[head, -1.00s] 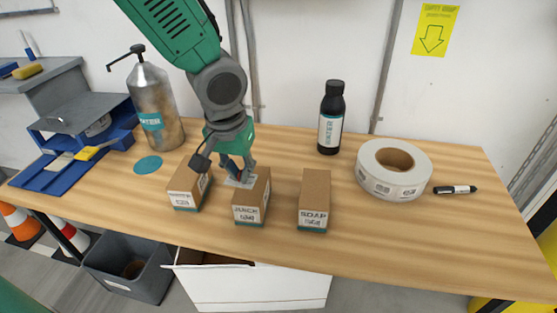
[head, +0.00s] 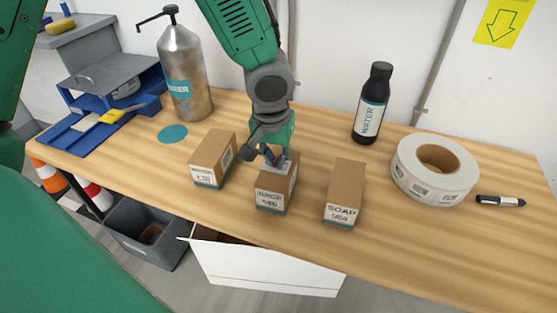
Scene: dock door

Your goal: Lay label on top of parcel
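The middle parcel (head: 272,198) is a small brown box with a white printed front face and a teal base strip. It stands upright on the workbench between two similar boxes. A small whitish label (head: 284,167) shows at its top, partly hidden by my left gripper. My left gripper (head: 273,157) points down from above, its fingertips at the label and close over the parcel's top. The fingers are small and overlap the label, so whether they grip it is unclear. My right gripper is not in view.
A left parcel (head: 213,158) and a SOAP parcel (head: 345,192) stand close on either side. A label roll (head: 405,176), marker (head: 500,201), water bottle (head: 371,105), metal pump bottle (head: 184,75) and teal disc (head: 173,134) are on the bench (head: 430,240). The front right is clear.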

